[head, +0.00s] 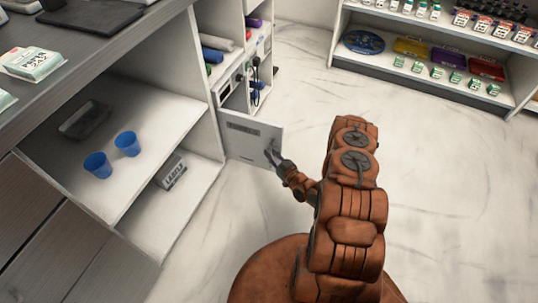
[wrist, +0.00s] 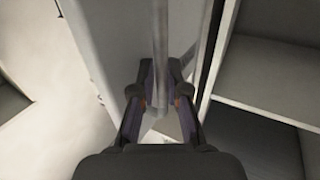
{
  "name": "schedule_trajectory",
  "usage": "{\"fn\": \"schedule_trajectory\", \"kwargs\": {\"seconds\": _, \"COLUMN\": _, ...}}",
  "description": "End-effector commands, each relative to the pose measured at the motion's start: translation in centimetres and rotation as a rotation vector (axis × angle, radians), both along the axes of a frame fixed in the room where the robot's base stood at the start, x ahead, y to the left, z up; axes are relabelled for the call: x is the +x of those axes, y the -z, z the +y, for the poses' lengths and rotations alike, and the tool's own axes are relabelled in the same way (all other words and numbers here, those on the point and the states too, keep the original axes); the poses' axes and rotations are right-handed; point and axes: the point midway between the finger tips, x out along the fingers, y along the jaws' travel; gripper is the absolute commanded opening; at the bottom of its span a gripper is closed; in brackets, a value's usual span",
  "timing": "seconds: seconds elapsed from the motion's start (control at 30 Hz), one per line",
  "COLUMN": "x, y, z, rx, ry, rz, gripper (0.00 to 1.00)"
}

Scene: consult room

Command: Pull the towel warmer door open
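The towel warmer door (head: 245,140) is a pale grey panel with a dark strip near its top. It stands out from the shelf unit's front, hinged side at left, at a wide angle. My gripper (head: 273,153) is at the door's right part. In the wrist view, the door handle (wrist: 160,35) is a grey upright bar in front of the pale door (wrist: 105,45). My gripper (wrist: 160,78) has its two fingertips close on both sides of the bar and looks shut on it. The towel warmer's inside is mostly hidden behind the door.
An open shelf (head: 140,185) with blue cups (head: 127,143) and a labelled box (head: 171,171) is left of the door. Rolled towels (head: 216,50) lie in the unit behind. A stocked shelf (head: 430,65) stands at the back right. The floor (head: 460,190) at right is clear.

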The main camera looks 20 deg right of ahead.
Motion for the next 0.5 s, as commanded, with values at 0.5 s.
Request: {"fn": "schedule_trajectory", "kwargs": {"seconds": 0.5, "x": -0.01, "y": 0.07, "z": 0.40, "rx": 0.000, "ry": -0.008, "rz": 0.003, "gripper": 0.37}}
